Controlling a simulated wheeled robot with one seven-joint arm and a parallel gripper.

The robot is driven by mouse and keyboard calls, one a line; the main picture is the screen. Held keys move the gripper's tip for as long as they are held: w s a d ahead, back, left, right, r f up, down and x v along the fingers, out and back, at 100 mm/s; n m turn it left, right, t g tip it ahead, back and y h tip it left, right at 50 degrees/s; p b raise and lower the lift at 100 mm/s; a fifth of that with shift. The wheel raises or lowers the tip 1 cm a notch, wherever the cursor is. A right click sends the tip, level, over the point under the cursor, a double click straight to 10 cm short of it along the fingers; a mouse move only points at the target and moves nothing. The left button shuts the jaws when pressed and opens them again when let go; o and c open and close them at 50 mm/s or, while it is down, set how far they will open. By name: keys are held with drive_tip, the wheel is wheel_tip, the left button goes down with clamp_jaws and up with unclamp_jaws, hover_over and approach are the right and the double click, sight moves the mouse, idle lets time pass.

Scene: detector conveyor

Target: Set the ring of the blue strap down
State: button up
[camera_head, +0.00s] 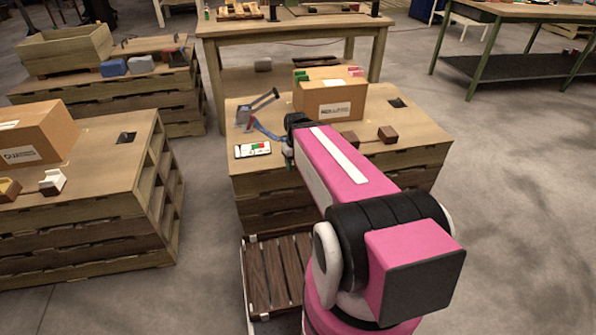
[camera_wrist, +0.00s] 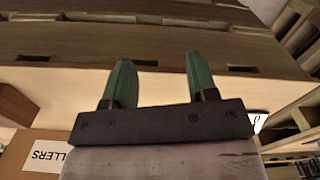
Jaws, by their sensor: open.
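A blue strap (camera_head: 266,131) shows in the head view as a short band on the pallet-stack top, between a grey device with a raised lever (camera_head: 246,114) and my arm. Its ring cannot be made out; my arm may hide it. My gripper (camera_wrist: 158,62) shows in the wrist view with its two green fingers spread apart and nothing between them. It faces the plain wooden top and the slatted pallet edge. In the head view the end of my arm is near the strap, and I cannot tell whether they touch.
A labelled carton (camera_head: 331,101) stands on the same top, and its label side also shows in the wrist view (camera_wrist: 38,158). A white card with coloured marks (camera_head: 253,150) lies at the front left. Small brown blocks (camera_head: 387,134) lie to the right. Another pallet stack (camera_head: 100,215) stands at left.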

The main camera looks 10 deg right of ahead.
drive_tip(key=s+m, duration=0.1)
drive_tip(key=s+f+m, duration=0.1)
drive_tip(key=s+m, duration=0.1)
drive_tip(key=shift+f, duration=0.3)
